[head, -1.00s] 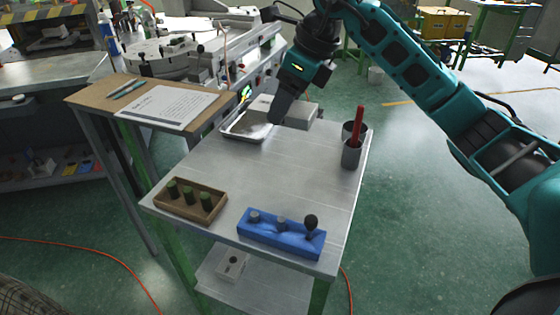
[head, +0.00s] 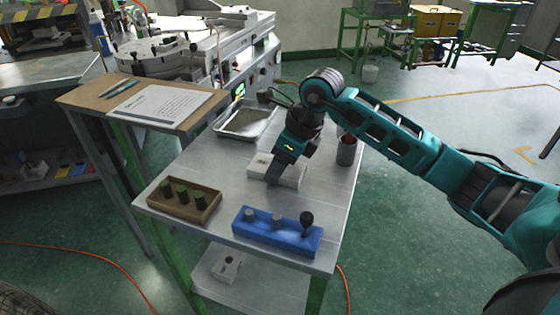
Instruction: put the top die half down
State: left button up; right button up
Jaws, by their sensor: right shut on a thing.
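The top die half (head: 291,176), a pale grey block, is at the middle of the small metal table (head: 228,165). My right gripper (head: 273,179) is shut on it from above, and its fingers cover part of the block. The block looks level and at or just above the table top; I cannot tell whether it touches. Another pale block with a dark hole (head: 227,266) sits on the lower shelf under the table. My left gripper is not in view.
A blue holder (head: 277,238) with tools and a brown tray (head: 178,206) with green cylinders stand at the front. A metal tray (head: 245,124) lies at the back. A dark cup (head: 346,152) stands at the right edge, partly behind my arm. Bare table surrounds the block.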

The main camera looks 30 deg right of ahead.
jog(key=o, duration=1.3)
jog(key=shift+c, duration=0.2)
jog(key=shift+r, duration=0.1)
jog(key=shift+r, duration=0.2)
jog(key=v, duration=1.1)
jog(key=shift+s+r, duration=0.15)
jog(key=shift+r, duration=0.1)
